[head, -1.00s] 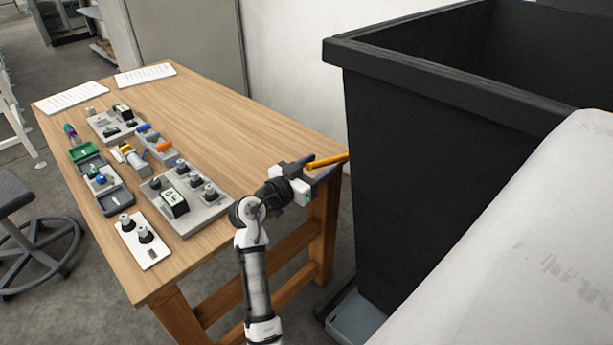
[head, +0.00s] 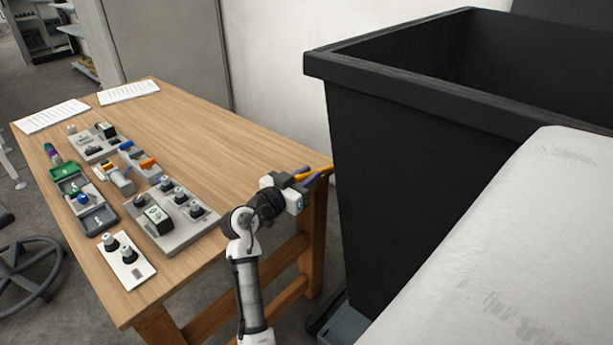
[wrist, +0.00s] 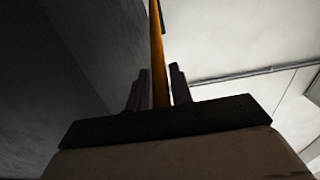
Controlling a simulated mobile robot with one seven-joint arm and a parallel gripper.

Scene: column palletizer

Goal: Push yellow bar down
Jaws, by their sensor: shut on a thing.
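The yellow bar (head: 321,170) is a thin orange-yellow rod at the right end of the wooden table, beside the black bin. My gripper (head: 306,175) is shut on the bar at the end of my outstretched arm. In the wrist view the bar (wrist: 157,50) runs up between my two dark fingers, out of the top of the picture. Whatever the bar's far end joins is out of sight.
A tall black bin (head: 400,190) stands close to the right of my gripper. A white-topped surface (head: 520,240) is in front of it. The wooden table (head: 215,135) holds button panels (head: 172,215) and small trays at left; its right part is bare.

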